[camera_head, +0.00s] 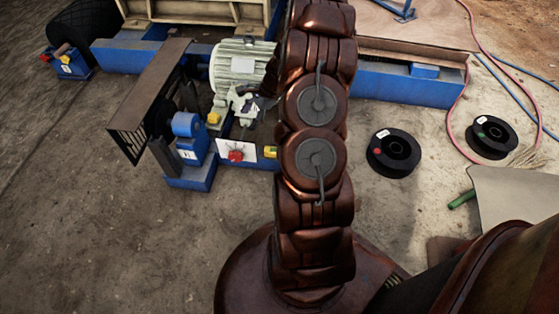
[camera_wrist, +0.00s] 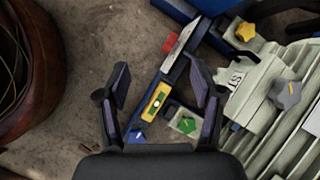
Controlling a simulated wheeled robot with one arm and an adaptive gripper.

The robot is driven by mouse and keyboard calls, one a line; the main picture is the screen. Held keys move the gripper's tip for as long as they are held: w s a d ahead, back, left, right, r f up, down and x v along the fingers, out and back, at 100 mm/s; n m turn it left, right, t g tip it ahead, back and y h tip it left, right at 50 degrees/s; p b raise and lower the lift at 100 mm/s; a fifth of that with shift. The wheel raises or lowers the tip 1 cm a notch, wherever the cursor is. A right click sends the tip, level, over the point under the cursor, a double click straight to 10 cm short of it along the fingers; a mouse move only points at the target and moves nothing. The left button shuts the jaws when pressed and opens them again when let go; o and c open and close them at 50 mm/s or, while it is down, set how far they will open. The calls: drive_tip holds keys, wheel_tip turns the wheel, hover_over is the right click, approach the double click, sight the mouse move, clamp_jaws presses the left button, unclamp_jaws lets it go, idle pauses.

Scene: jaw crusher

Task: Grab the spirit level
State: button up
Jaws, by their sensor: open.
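The spirit level (camera_wrist: 155,101) shows in the wrist view as a small yellow body with a pale vial in its middle. It lies on a blue beam, slightly tilted in the picture. My gripper (camera_wrist: 158,70) is open, with one dark finger on each side of the level in the picture and a gap to both. I cannot tell how far the fingertips are above it. In the head view a small yellow piece (camera_head: 270,152) beside my arm may be the level, partly hidden by the arm.
A ribbed motor (camera_wrist: 290,105) stands right of the right finger, with a grey star knob (camera_wrist: 285,94) and a yellow one (camera_wrist: 245,31). A green knob (camera_wrist: 187,125) is close to the level. A red knob (camera_wrist: 170,44) is beyond it.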

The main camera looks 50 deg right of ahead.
drive_tip(key=s+d+f+m+b, duration=0.1)
drive_tip(key=d+f+m+b, duration=0.1)
drive_tip(key=d+f, duration=0.2)
drive_tip(key=s+d+f+m+t+h+b, duration=0.1)
drive_tip(key=d+f, duration=0.4)
drive_tip(key=f, duration=0.6)
drive_tip(key=s+d+f+m+b, duration=0.3)
drive_tip(key=d+f+m+b, duration=0.1)
drive_tip(key=f, duration=0.4)
drive_tip(key=shift+s+d+h, duration=0.15)
drive_tip(key=shift+s+h, duration=0.05)
drive_tip(key=shift+h, duration=0.1)
drive_tip(key=b+x, duration=0.2)
drive_tip(key=x, duration=0.1)
drive_tip(key=b+x, duration=0.2)
drive_tip(key=x, duration=0.1)
drive_tip(key=shift+w+d+f, duration=0.15)
drive_tip(key=shift+f, duration=0.15)
drive_tip(key=shift+w+f, duration=0.2)
drive_tip(key=shift+f, duration=0.1)
drive_tip(key=shift+c, duration=0.4)
clamp_jaws()
drive_tip(key=shift+r, duration=0.15)
